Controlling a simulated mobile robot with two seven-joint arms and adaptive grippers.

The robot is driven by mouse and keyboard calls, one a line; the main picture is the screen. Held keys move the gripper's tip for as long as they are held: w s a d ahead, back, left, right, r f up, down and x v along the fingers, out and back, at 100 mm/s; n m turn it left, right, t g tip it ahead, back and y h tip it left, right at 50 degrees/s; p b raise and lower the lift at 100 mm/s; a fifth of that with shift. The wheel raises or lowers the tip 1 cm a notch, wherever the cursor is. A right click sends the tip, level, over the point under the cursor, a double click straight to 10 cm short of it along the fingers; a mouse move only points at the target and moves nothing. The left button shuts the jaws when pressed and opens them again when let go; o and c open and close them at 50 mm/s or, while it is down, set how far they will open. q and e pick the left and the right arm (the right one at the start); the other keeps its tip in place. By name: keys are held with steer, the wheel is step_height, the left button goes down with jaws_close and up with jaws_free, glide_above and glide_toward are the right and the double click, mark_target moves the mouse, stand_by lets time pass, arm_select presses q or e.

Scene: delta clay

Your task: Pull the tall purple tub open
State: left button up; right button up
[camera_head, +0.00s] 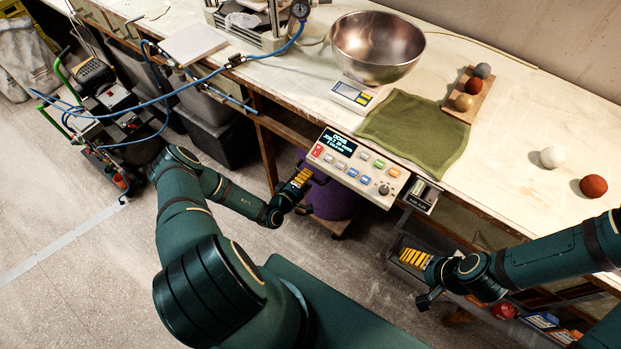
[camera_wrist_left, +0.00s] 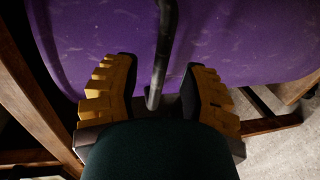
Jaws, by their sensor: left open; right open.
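The tall purple tub (camera_head: 332,203) stands under the bench, behind the control panel, which hides its upper part. Its purple wall (camera_wrist_left: 225,40) fills the top of the left wrist view. A dark upright bar handle (camera_wrist_left: 164,45) runs down in front of that wall. My left gripper (camera_head: 302,178) is at the tub's near side. In the left wrist view its yellow-padded fingers (camera_wrist_left: 163,80) are open, one on each side of the bar, with gaps visible. My right gripper (camera_head: 414,258) is open and empty, in front of the bench to the right of the tub.
A control panel (camera_head: 358,167) juts from the bench edge above the tub. Wooden bench legs (camera_wrist_left: 35,90) flank the tub on the left. Dark bins (camera_head: 212,130) stand under the bench at left.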

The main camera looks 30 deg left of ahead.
arm_select(q)
steer(key=shift+x, duration=1.15)
steer(key=shift+d, duration=0.1)
jaws_close()
